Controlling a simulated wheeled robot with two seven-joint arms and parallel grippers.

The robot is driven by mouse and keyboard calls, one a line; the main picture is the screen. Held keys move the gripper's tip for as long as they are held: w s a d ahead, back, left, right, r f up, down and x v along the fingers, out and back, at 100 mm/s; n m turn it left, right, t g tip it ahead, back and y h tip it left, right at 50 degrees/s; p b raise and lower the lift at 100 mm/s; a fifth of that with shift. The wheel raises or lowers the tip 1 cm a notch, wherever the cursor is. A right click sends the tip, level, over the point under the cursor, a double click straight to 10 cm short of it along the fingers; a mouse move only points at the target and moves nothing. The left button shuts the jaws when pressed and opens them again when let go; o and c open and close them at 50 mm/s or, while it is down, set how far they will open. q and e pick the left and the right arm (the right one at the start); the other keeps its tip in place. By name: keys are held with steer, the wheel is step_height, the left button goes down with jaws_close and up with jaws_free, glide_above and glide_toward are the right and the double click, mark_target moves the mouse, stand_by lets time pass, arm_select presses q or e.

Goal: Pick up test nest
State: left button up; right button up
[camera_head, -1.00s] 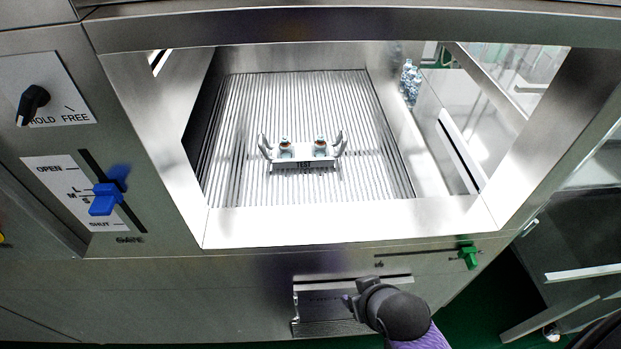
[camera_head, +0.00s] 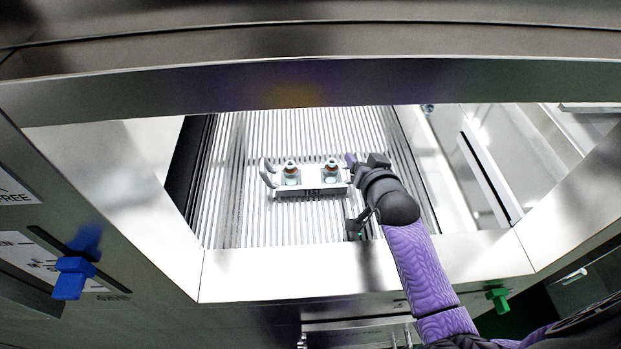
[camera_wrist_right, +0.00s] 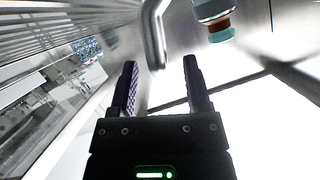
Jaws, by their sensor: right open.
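The test nest (camera_head: 309,190), a small metal holder with upturned curved handles at its ends, stands on the ribbed floor inside the chamber. Two small vials with orange-brown bands sit upright in it. My right gripper (camera_head: 352,192) is at the nest's right end, with its jaws open. In the right wrist view its two fingers (camera_wrist_right: 160,80) point toward a curved metal handle (camera_wrist_right: 154,35), which shows in the gap beyond and between the tips. I see no grip on it. One vial (camera_wrist_right: 215,18) shows at the top. The nest's right handle is mostly hidden in the head view.
The chamber's front sill (camera_head: 280,272) lies below my right forearm, and the steel lintel (camera_head: 300,82) crosses above. A blue slider (camera_head: 72,278) is on the left panel and a green knob (camera_head: 498,299) at lower right. Ribbed floor (camera_head: 225,215) left of the nest is clear.

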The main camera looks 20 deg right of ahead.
steer(key=shift+x, duration=1.05)
jaws_close()
stand_by(0.5)
